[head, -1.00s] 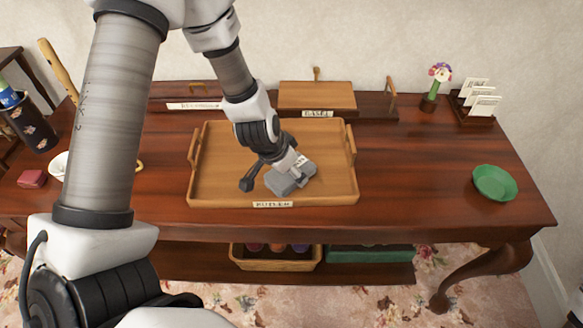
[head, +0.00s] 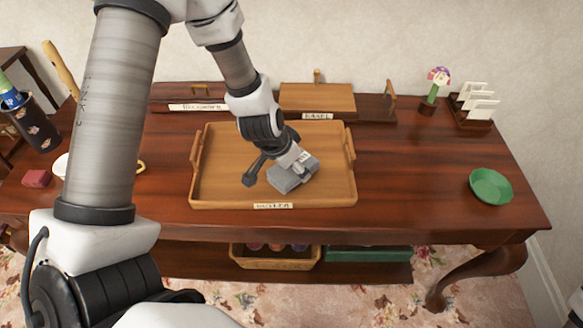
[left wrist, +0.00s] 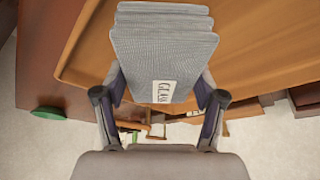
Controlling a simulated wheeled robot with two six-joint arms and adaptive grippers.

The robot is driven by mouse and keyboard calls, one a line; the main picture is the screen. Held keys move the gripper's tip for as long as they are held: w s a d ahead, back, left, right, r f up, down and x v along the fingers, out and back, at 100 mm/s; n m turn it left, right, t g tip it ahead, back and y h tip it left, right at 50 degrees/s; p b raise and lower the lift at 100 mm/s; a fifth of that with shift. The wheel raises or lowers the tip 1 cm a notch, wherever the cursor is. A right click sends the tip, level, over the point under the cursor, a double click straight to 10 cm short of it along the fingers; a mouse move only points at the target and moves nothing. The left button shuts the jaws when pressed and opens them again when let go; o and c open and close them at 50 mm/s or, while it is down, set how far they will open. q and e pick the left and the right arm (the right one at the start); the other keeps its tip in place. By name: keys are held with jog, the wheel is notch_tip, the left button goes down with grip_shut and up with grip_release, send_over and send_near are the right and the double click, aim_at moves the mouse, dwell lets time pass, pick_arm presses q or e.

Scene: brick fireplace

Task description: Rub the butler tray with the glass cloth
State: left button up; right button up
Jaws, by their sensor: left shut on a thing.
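The butler tray (head: 222,185) is a wooden tray with raised rims and side handles, lying on the dark table with a label on its front rim. My left gripper (head: 296,163) reaches down over the tray's middle right and is shut on the grey folded glass cloth (head: 293,178). The cloth is low over the tray floor and appears to touch it. In the left wrist view the cloth (left wrist: 165,50) sits between the two fingers (left wrist: 160,98), its label partly readable, with the tray (left wrist: 85,50) behind it. My right gripper is not in view.
A wooden board (head: 318,98) on a labelled rack stands behind the tray. A green dish (head: 491,187), a letter rack (head: 474,105) and a flower ornament (head: 434,88) are at the right. A red block (head: 37,178) lies left.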

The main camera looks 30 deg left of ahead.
pick_arm(q)
notch_tip(320, 180, up, 2)
jog(key=shift+s+r+p, duration=0.1)
jog(key=shift+r+p, duration=0.05)
jog(key=shift+p, duration=0.55)
notch_tip(320, 180, up, 2)
jog(key=shift+r+p, duration=0.1)
jog(key=shift+p, duration=0.95)
jog(key=shift+r+p, duration=0.45)
